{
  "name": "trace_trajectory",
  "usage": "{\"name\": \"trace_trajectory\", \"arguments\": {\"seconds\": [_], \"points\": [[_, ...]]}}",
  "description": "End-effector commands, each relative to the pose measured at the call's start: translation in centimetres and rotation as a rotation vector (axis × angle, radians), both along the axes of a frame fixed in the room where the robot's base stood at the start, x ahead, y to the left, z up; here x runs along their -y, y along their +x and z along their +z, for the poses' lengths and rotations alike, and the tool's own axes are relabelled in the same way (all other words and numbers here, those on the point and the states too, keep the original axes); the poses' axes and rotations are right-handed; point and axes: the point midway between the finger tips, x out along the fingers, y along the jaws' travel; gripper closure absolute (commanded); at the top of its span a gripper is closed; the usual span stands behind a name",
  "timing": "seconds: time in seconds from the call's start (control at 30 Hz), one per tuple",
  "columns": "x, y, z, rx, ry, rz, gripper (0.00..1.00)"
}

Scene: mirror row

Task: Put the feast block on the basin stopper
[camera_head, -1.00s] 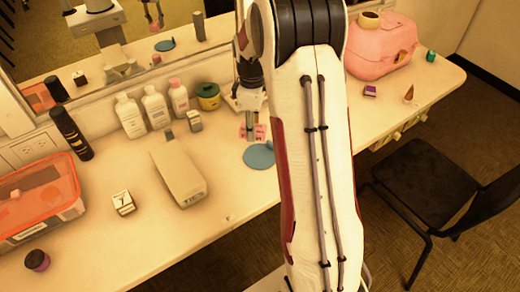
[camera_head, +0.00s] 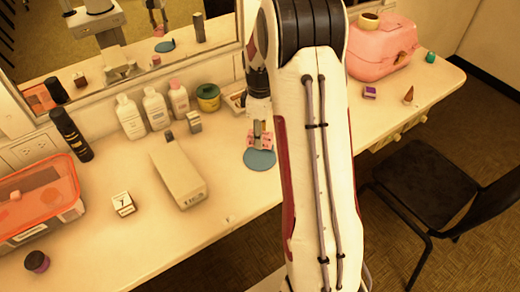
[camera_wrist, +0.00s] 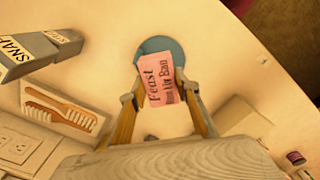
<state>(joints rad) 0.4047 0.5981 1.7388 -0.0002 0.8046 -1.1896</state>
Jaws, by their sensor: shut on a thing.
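The feast block is pink with dark lettering that reads "Feast" in the wrist view (camera_wrist: 158,84). My gripper (camera_head: 262,138) is shut on it, with one finger on each side. The basin stopper (camera_head: 259,161) is a flat blue disc on the counter. In the head view the block overlaps the stopper's far edge. In the wrist view the stopper (camera_wrist: 160,46) shows behind the block, which hides part of it. I cannot tell whether the block touches the stopper or is held above it.
A white carton (camera_head: 179,173) lies left of the stopper, and a small box (camera_head: 194,122) stands behind it. Bottles (camera_head: 155,108) and a green tub (camera_head: 207,97) line the mirror. A boxed comb and brush (camera_wrist: 62,108) show in the wrist view. The counter before the stopper is clear.

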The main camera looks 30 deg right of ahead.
Motion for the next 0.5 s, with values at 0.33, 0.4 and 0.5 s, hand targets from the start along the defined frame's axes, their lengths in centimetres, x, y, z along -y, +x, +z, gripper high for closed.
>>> {"name": "trace_trajectory", "arguments": {"seconds": [0.33, 0.4, 0.5], "points": [[0.0, 0.0, -3.1, -0.001, 0.001, 0.000, 0.90], [0.0, 0.0, -3.2, 0.000, 0.000, 0.000, 0.90], [0.0, 0.0, -3.1, 0.000, 0.000, 0.000, 0.90]]}}
